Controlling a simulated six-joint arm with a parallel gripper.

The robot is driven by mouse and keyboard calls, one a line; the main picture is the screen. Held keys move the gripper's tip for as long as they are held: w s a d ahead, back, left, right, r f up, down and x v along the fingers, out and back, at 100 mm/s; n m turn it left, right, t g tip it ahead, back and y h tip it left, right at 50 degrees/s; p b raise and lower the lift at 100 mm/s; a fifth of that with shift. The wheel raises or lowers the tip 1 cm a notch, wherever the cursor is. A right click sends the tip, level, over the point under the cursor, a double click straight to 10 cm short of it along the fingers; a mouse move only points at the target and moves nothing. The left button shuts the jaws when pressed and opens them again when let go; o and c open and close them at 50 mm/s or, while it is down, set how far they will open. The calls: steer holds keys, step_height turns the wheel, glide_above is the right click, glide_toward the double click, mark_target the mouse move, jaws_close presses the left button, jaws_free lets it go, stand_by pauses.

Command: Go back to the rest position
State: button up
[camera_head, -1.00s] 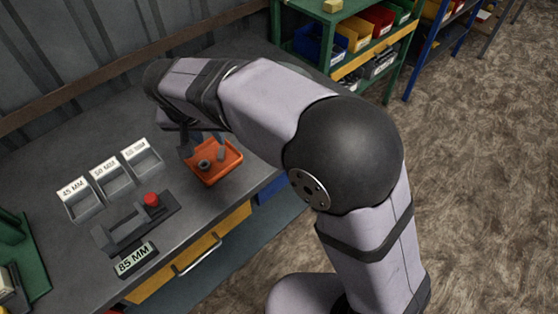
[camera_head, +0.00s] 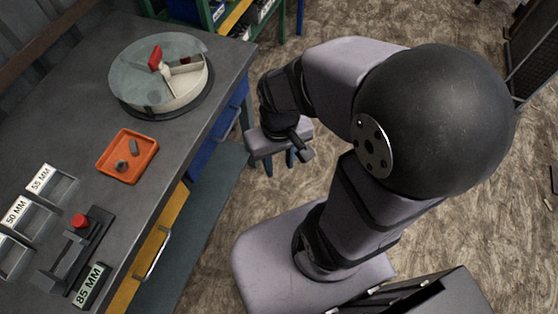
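My gripper (camera_head: 279,163) hangs off the bench's front edge, over the open floor beside my base. It points downward, and two dark fingertips show below its pale body with a gap between them. Nothing shows between the fingers. It touches nothing that I can see. My arm is folded back above my base at the right of the view.
Floor (camera_head: 225,215) lies clear around my gripper.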

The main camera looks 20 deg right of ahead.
step_height(320, 180, up, 3)
steer(key=p, duration=0.3)
steer(key=shift+r, duration=0.15)
stand_by(1.1)
